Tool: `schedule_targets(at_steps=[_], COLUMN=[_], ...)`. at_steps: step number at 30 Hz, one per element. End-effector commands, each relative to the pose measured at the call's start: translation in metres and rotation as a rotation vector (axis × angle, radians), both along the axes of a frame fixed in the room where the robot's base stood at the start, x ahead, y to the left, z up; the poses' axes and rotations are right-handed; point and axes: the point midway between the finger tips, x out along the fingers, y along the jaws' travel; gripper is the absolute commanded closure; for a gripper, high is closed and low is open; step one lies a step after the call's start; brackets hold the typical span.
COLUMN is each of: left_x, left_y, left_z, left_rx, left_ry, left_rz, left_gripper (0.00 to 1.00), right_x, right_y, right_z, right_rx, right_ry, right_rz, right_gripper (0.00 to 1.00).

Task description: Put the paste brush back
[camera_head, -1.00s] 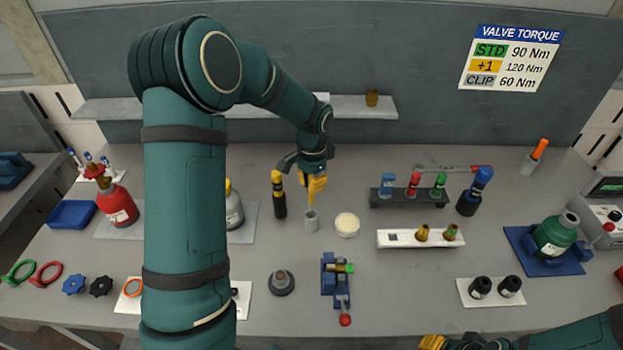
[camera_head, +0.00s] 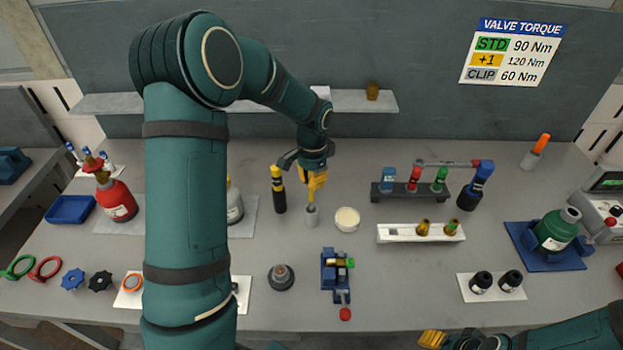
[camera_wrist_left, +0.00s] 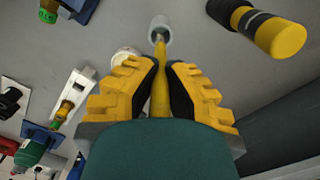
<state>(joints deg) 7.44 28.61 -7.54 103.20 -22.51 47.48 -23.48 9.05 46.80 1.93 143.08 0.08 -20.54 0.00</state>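The paste brush (camera_wrist_left: 160,98) has a yellow handle and a grey metal collar. My left gripper (camera_wrist_left: 162,70) is shut on its handle, with black pads on both sides. A small grey cup (camera_wrist_left: 160,29) lies under the brush, whose lower end is at the cup's mouth; how deep it sits inside is hidden. In the head view my left gripper (camera_head: 314,184) points down above the cup (camera_head: 311,216). My right gripper (camera_head: 432,340) is at the bottom edge, partly cut off, away from the cup.
A black and yellow cylinder (camera_head: 279,190) stands left of the cup, and a round white-topped dish (camera_head: 347,219) stands close to its right. A white tray (camera_head: 395,233) with brass fittings and a dark rack (camera_head: 384,195) lie farther right. A blue vise (camera_head: 330,271) is in front.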

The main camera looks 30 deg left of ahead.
Motion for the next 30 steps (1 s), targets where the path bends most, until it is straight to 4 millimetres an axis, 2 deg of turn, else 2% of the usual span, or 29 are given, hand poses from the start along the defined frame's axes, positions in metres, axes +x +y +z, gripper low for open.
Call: schedule_targets(at_steps=[30], left_x=[0.000], left_y=[0.000], left_z=[-0.024], left_rx=[0.000], left_ry=[0.000], left_rz=[0.001], left_gripper=[1.00], right_x=[0.000], right_y=[0.000], right_z=[-0.017], right_rx=[0.000], right_ry=[0.000], right_rz=[0.000], right_gripper=[0.53])
